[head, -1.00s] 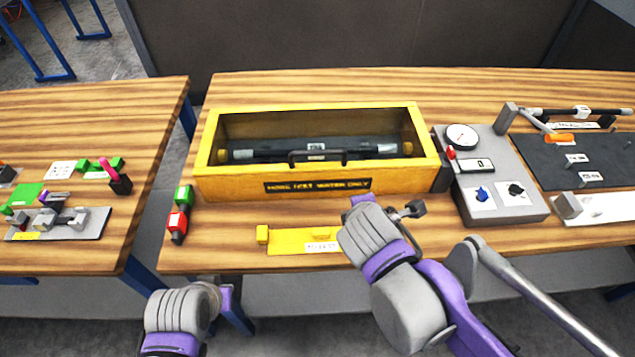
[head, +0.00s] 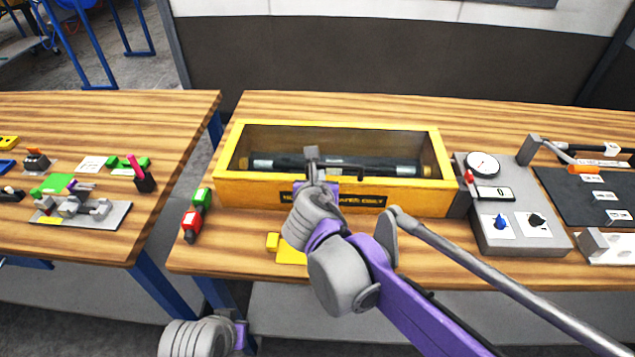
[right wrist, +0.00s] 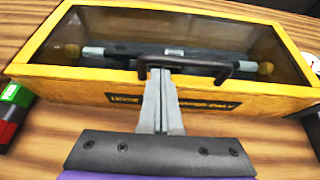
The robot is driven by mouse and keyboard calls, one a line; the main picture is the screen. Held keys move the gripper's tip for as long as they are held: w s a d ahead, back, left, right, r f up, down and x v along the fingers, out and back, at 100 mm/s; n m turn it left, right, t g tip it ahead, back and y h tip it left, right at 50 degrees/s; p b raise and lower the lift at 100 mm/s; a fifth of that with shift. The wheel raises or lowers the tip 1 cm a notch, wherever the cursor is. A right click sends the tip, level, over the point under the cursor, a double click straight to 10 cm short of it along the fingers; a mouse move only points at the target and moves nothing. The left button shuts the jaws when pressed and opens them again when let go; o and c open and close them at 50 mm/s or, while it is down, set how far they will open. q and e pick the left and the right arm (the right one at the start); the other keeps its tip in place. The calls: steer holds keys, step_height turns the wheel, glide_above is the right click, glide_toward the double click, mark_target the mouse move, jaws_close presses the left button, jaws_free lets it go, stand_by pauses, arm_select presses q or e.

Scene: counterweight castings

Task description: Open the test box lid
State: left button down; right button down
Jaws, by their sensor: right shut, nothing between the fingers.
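The yellow test box (head: 232,187) stands on the wooden table, with a dark hose assembly visible inside. Its lid looks like a clear pane lying flat over the top, and seems closed. A black bar handle (right wrist: 215,66) sits at the front edge of the lid in the right wrist view.
A grey gauge console (head: 520,238) stands right of the box, beside a dark mat (head: 580,190). Green and red blocks (head: 192,225) lie left of the box. A yellow piece (head: 290,250) lies in front, partly behind my right arm. A second table (head: 90,235) is at left.

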steer(key=shift+x, duration=1.15)
